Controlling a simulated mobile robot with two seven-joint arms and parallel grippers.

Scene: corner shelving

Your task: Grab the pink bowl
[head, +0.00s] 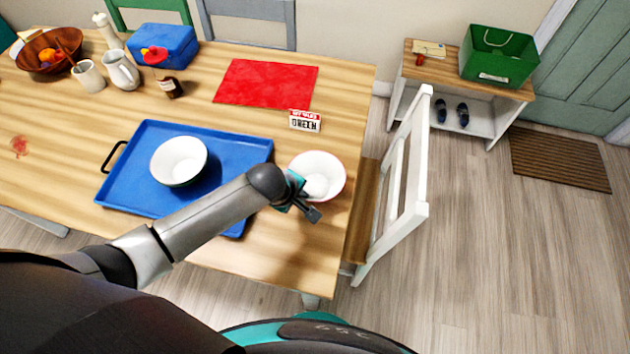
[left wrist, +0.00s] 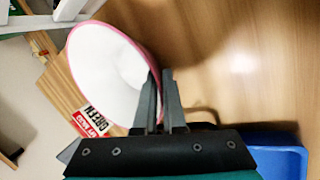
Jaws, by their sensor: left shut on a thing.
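The pink bowl (head: 317,175), white inside with a thin pink rim, is at the right end of the wooden table, just right of the blue tray. My left gripper (head: 312,204) is at the bowl's near side. In the left wrist view the two fingers (left wrist: 160,92) are close together on the rim of the bowl (left wrist: 108,70), shut on its wall. The bowl's outer side is mostly hidden, and I cannot tell whether its base touches the table. My right gripper is not in view.
A small lettered card (head: 305,121) and a red mat (head: 267,83) lie behind the pink bowl. A white chair (head: 415,208) stands close at the table's right edge.

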